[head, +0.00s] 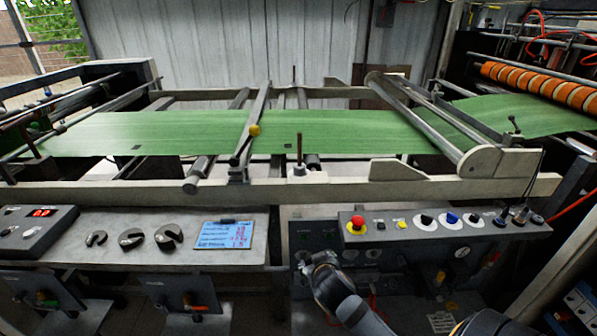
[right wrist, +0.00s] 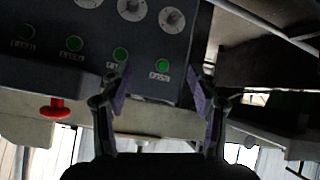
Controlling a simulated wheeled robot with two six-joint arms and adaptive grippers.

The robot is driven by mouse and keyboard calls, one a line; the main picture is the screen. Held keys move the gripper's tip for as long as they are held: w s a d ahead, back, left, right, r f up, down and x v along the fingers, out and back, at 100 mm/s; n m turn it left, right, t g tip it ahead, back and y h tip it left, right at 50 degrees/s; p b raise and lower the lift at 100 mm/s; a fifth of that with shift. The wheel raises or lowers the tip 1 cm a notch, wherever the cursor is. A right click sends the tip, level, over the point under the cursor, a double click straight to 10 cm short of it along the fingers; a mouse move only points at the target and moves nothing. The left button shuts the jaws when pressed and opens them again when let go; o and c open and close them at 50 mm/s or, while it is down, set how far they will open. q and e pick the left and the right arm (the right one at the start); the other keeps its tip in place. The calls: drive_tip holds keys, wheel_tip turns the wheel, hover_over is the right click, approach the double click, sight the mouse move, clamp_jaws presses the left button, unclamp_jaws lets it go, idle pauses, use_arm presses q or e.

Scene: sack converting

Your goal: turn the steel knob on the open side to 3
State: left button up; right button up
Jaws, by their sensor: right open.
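The lower dark control panel (head: 318,236) stands below the machine's front rail in the head view. The right wrist view shows its face upside down, with a row of round steel-grey knobs along the top edge: a left knob (right wrist: 88,3), a middle knob (right wrist: 131,9) and a right knob (right wrist: 171,19).
A shelf box with a red mushroom button (head: 357,222) and several knobs overhangs the panel; the button also shows in the right wrist view (right wrist: 55,108). Green web (head: 350,130) runs above.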

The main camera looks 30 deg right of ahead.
drive_tip(key=w+d+r+m+t+h, duration=0.1)
drive_tip(key=w+d+r+t, duration=0.1)
drive_tip(key=w+r, duration=0.3)
drive_tip(key=w+d+r+t+h, duration=0.1)
drive_tip(key=w+d+r+t, duration=0.2)
drive_tip(key=w+r, duration=0.15)
drive_tip(key=t, duration=0.3)
approach(301, 172)
drive_tip(key=w, duration=0.1)
drive_tip(key=shift+y, duration=0.3)
drive_tip(key=x, duration=0.3)
drive_tip(key=p+x, duration=0.1)
drive_tip(key=x, duration=0.7)
drive_tip(key=shift+s+d+r, duration=0.1)
drive_tip(key=shift+d+r, duration=0.05)
drive_tip(key=shift+d, duration=0.15)
use_arm(q)
drive_tip(key=s+a+f+g, duration=0.1)
drive_tip(key=s+f, duration=1.5)
drive_tip(key=s, duration=0.3)
drive_tip(key=shift+s+a+f, duration=0.2)
drive_tip(key=shift+s+f, duration=0.1)
use_arm(e)
drive_tip(key=shift+c, duration=0.4)
